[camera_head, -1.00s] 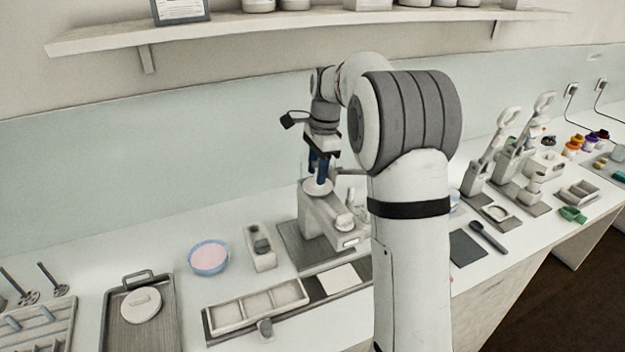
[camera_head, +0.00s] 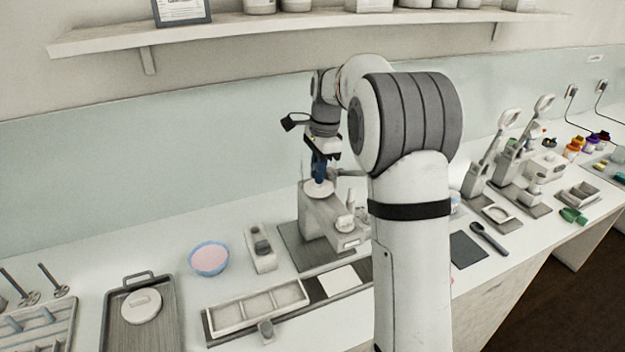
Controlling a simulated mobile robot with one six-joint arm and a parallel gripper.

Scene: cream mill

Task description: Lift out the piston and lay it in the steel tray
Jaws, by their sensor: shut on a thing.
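My gripper (camera_head: 320,168), with blue fingers, points down over the grey mill (camera_head: 325,215) in the middle of the bench. It is shut on what seems to be the piston, at the mill's top; the piston is too small and covered to make out. A white round rim (camera_head: 318,188) shows right below the fingers. I cannot tell whether the piston is inside the mill or clear of it. The grey steel tray (camera_head: 165,318) with an end handle lies at front left, with a white round lid (camera_head: 141,305) on it.
A bowl of pink cream (camera_head: 209,259) and a small grey block-like holder (camera_head: 261,249) stand left of the mill. A compartment tray (camera_head: 258,306) lies in front. A rack with rods (camera_head: 40,325) is at far left. A shelf (camera_head: 300,28) runs above.

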